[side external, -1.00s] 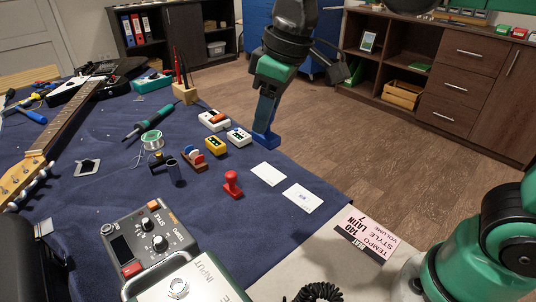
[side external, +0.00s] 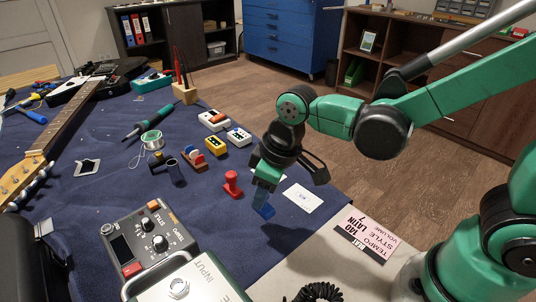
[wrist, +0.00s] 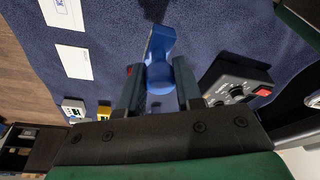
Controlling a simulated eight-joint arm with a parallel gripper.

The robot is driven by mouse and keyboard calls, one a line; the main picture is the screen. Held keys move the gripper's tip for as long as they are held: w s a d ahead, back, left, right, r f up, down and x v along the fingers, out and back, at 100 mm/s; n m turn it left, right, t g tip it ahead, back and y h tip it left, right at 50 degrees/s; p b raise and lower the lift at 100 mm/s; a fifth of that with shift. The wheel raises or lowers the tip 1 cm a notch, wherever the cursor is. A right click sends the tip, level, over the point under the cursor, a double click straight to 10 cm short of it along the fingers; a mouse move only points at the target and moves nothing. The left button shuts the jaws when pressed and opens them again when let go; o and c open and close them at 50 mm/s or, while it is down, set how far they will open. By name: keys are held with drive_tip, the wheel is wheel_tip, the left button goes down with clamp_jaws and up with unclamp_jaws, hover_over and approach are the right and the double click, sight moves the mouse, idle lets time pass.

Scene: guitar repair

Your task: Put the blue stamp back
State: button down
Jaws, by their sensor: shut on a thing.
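My gripper (side external: 266,180) is shut on the blue stamp (side external: 262,206) and holds it base down over the near right part of the blue mat. In the wrist view the stamp (wrist: 160,62) sits between the two fingers (wrist: 160,92). The gap between its base and the mat is hard to judge. A red stamp (side external: 232,183) stands upright on the mat, just left of my gripper.
A white card with a small print (side external: 303,198) lies right of my gripper; a second card (wrist: 73,60) is blank. A grey control box (side external: 147,240) stands front left. Yellow (side external: 215,145) and white (side external: 239,137) pedals are behind. A pink booklet (side external: 362,236) lies front right.

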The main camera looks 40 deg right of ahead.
sight(267, 204)
drive_tip(key=shift+f, duration=2.3)
drive_tip(key=shift+f, duration=0.15)
drive_tip(key=c, duration=0.6)
unclamp_jaws()
drive_tip(key=v, duration=1.2)
drive_tip(key=d+m+t, duration=0.1)
drive_tip(key=d+m, duration=0.1)
drive_tip(key=d+m+t+h, duration=0.1)
drive_tip(key=d+m+t, duration=0.1)
drive_tip(key=d, duration=0.1)
drive_tip(key=d+m+t, duration=0.1)
drive_tip(key=d, duration=0.2)
drive_tip(key=shift+s+f+m+h, duration=0.1)
drive_tip(key=shift+f+m+h, duration=0.2)
drive_tip(key=shift+m, duration=0.1)
